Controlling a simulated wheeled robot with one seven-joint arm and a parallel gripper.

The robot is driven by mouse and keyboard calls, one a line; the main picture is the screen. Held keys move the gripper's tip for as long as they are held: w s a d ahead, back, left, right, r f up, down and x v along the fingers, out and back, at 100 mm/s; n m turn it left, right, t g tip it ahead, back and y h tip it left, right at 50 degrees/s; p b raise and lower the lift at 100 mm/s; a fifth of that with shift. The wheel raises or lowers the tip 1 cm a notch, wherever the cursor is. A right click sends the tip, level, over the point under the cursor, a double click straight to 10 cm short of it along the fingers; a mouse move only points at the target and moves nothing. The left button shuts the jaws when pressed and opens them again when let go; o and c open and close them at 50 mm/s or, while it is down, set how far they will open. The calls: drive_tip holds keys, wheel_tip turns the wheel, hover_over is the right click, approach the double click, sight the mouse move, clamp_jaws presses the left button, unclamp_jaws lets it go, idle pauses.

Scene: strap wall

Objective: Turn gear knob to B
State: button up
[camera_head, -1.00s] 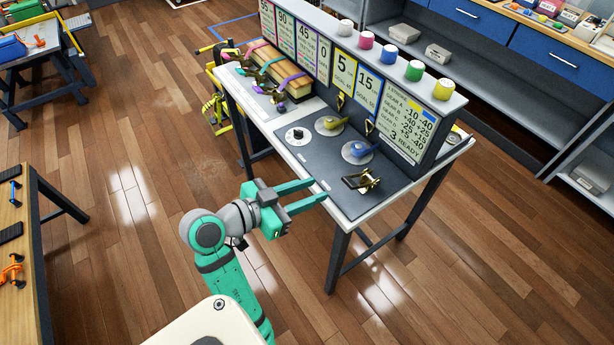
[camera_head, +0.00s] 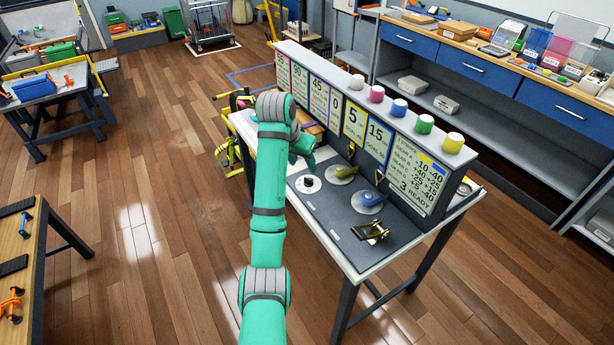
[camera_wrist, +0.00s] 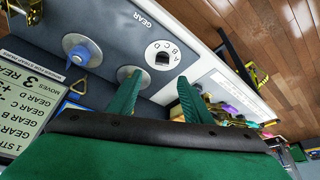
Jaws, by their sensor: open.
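The gear knob (camera_wrist: 162,57) is a small black knob on a white round dial lettered A to D, under a GEAR label. In the head view the gear knob (camera_head: 308,183) sits on the dark panel of the table. I cannot tell which letter it points to. My gripper (camera_wrist: 160,76) is open and empty, its two teal fingers spread either side of the near edge of the dial in the wrist view. The knob shows beyond the fingertips, and no contact is visible. In the head view my arm hides most of my gripper.
A yellow lever (camera_head: 343,171) and a blue lever (camera_head: 371,198) on round plates stand beside the dial. A metal buckle (camera_head: 371,231) lies at the panel's front. A sign board (camera_head: 408,170) with coloured caps (camera_head: 425,123) rises along the back. Coloured straps (camera_wrist: 235,104) are near the fingers.

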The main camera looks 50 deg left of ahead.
sight(309, 178)
drive_tip(key=x, duration=1)
drive_tip(key=shift+w+a+f, duration=0.15)
drive_tip(key=shift+a+f, duration=0.1)
drive_tip(key=shift+a, duration=0.05)
drive_tip(key=c, duration=1.1)
